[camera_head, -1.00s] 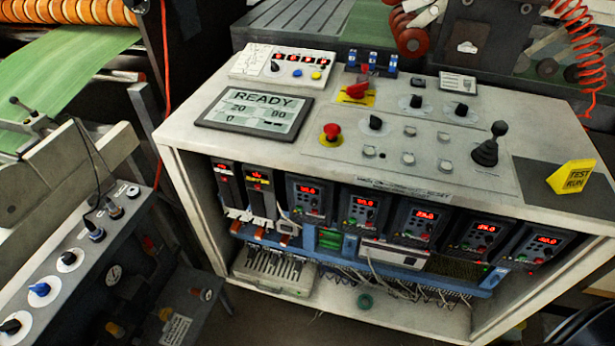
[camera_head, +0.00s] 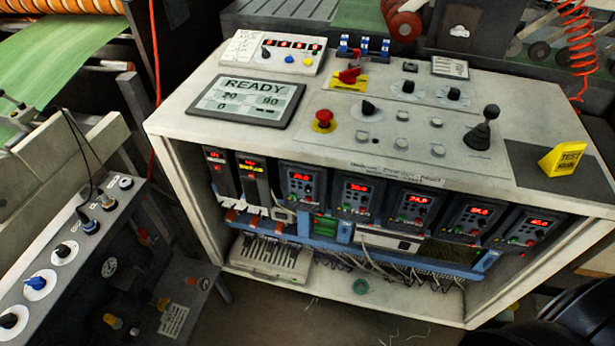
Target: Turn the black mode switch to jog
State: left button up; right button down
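The light grey control console (camera_head: 330,160) stands in the middle. Its top carries black rotary knobs: one (camera_head: 368,107) right of the red mushroom button (camera_head: 323,119), and two on pale round plates, one (camera_head: 408,88) mid-panel and one (camera_head: 454,94) farther right. A smaller black knob (camera_head: 266,53) sits on the white box at the back left. The labels are too small to read, so I cannot tell which is the mode switch or its setting. The display (camera_head: 246,100) reads READY. Neither of my grippers is in view.
A black joystick (camera_head: 483,129) stands up at the panel's right, near a yellow TEST RUN sign (camera_head: 563,158). A red switch (camera_head: 349,75) sits on a yellow plate. A grey knob panel (camera_head: 68,240) stands at the left. A dark rounded shape fills the bottom right corner.

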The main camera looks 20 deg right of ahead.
aim_at(368, 109)
jog(key=z, duration=1.25)
